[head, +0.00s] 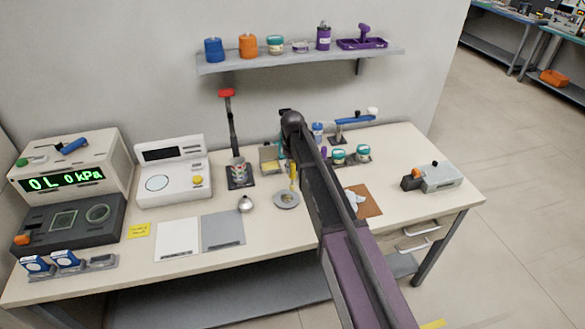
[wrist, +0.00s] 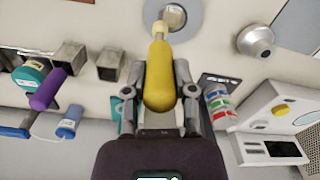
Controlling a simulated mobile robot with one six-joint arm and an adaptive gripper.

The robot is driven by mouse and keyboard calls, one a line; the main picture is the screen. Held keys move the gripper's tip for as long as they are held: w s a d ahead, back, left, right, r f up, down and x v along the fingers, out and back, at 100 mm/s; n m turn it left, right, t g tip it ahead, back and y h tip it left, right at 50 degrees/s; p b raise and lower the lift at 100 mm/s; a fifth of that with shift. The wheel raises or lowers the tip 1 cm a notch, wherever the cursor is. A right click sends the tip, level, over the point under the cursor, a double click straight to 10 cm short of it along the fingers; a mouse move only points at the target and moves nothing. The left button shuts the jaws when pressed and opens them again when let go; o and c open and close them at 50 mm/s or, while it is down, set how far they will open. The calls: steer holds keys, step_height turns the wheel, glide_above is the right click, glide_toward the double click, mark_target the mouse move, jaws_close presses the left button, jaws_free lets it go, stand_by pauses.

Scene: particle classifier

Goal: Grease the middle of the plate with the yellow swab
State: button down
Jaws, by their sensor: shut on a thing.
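The yellow swab (wrist: 159,85) is held between the two fingers of my gripper (wrist: 160,72) in the wrist view. Its pale tip end lies over the round grey plate (wrist: 196,28), near the plate's middle. In the head view the yellow swab (head: 293,174) stands roughly upright above the plate (head: 286,205), which lies on the bench. I cannot tell whether the tip touches the plate. My arm hides most of my gripper in the head view.
A round metal pot (head: 245,203) stands left of the plate. A holder with a striped cup (head: 238,168) is behind it to the left. Teal-lidded jars (head: 338,156) are at the back right. A grey sheet (head: 222,231) and white sheet (head: 177,240) lie front left.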

mark_target(292, 162)
steer(key=shift+r+p, duration=0.75)
steer(key=shift+r, duration=0.3)
steer(key=shift+r+p, duration=1.5)
steer(key=shift+f, duration=0.1)
steer(key=shift+d+f+b, duration=0.1)
steer(key=shift+f+b, duration=0.35)
steer(key=shift+b, duration=0.05)
